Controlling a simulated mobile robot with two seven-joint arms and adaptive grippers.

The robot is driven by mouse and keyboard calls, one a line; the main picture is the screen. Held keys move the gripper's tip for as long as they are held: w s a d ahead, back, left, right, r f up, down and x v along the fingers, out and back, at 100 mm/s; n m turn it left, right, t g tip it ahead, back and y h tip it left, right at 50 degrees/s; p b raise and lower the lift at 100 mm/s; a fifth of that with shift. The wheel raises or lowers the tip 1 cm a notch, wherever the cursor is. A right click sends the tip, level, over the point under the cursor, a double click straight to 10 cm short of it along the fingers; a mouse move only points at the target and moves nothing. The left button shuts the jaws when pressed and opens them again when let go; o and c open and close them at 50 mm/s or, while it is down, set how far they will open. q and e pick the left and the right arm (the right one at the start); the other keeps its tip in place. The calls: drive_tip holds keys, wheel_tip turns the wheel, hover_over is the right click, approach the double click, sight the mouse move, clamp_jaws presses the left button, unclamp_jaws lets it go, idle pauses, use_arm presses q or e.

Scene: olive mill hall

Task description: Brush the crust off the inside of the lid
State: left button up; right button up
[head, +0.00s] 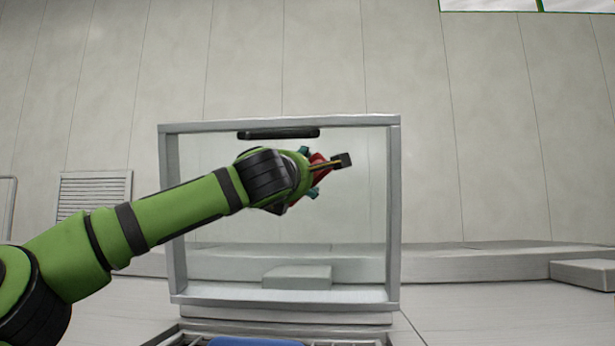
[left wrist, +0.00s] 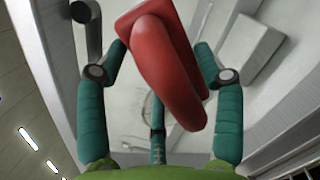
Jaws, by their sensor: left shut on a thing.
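The lid (head: 393,220) is a clear panel in a grey frame, standing upright and open in the head view, with a dark handle (head: 278,133) along its top. My left gripper (head: 309,172) is in front of the panel's upper right part. Its teal fingers are shut on a red-handled brush (head: 319,160), whose dark head (head: 342,160) points right. I cannot tell whether the head touches the panel. In the left wrist view the red handle (left wrist: 170,70) sits between the fingers and hides much of what lies behind. No crust shows clearly on the panel. My right gripper is out of view.
Below the lid is the top edge of a grey body (head: 290,314), with something blue (head: 255,341) at the bottom edge, mostly cut off. A pale wall with a vent grille (head: 94,192) stands behind. A low grey block (head: 585,273) is at the right.

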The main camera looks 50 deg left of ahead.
use_arm(q)
drive_tip(key=s+a, duration=1)
drive_tip(key=a, duration=0.2)
drive_tip(key=shift+s+a, duration=0.2)
idle(1.2)
drive_tip(key=shift+w+d+f+b+v, duration=0.1)
drive_tip(key=shift+f+b+v, duration=0.05)
drive_tip(key=shift+b+v, duration=0.8)
drive_tip(key=shift+w+d+f+b+v, duration=0.1)
drive_tip(key=shift+f+b+v, duration=0.05)
drive_tip(key=shift+b+v, duration=0.75)
drive_tip(key=shift+w+d+f+b+v, duration=0.1)
drive_tip(key=shift+f+b+v, duration=0.05)
drive_tip(key=shift+b+v, duration=0.8)
drive_tip(key=shift+s, duration=0.1)
drive_tip(key=shift+d, duration=0.1)
